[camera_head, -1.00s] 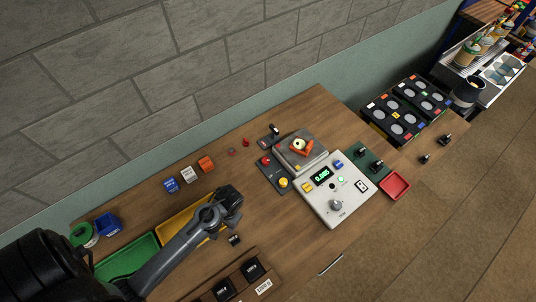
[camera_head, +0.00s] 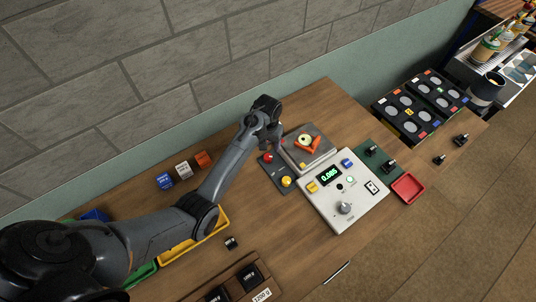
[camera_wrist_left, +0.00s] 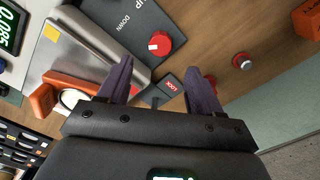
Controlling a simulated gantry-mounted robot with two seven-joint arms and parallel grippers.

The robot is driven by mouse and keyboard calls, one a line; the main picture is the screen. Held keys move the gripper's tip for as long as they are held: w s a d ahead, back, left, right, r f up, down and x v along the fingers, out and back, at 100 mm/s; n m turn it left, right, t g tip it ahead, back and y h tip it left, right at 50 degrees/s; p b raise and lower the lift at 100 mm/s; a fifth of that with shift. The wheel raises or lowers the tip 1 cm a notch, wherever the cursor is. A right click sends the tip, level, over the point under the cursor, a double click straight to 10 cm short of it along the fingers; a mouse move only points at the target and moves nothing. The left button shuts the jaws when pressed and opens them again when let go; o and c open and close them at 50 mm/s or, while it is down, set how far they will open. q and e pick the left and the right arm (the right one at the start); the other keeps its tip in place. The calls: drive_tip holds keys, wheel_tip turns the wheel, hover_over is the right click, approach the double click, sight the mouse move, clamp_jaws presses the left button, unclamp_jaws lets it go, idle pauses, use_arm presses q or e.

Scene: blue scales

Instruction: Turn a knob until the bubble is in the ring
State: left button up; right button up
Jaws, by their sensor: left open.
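My left gripper (camera_head: 275,140) is in the head view at the far left corner of the scale (camera_head: 318,158), above the dark knob panel. In the left wrist view its two purple fingers (camera_wrist_left: 160,90) are apart with nothing held. A dark lever with a red label (camera_wrist_left: 170,86) shows between them; I cannot tell if they touch it. The red knob (camera_head: 267,158) is on the dark panel beside the scale; it also shows in the left wrist view (camera_wrist_left: 160,44). The yellow knob (camera_head: 287,181) is nearer. A small pale green round spot (camera_head: 351,180) may be the bubble level; the bubble is too small to tell.
The white control box (camera_head: 365,205) has a display reading 0.085 and a grey knob (camera_head: 345,208). Orange pieces (camera_head: 306,145) lie on the scale. A red tray (camera_head: 408,187) is at right.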

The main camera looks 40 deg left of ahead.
sight(268, 156)
use_arm(q)
wheel_tip(268, 156, down, 8)
idle(0.4)
drive_tip(key=c, duration=1.1)
drive_tip(key=shift+o, duration=0.2)
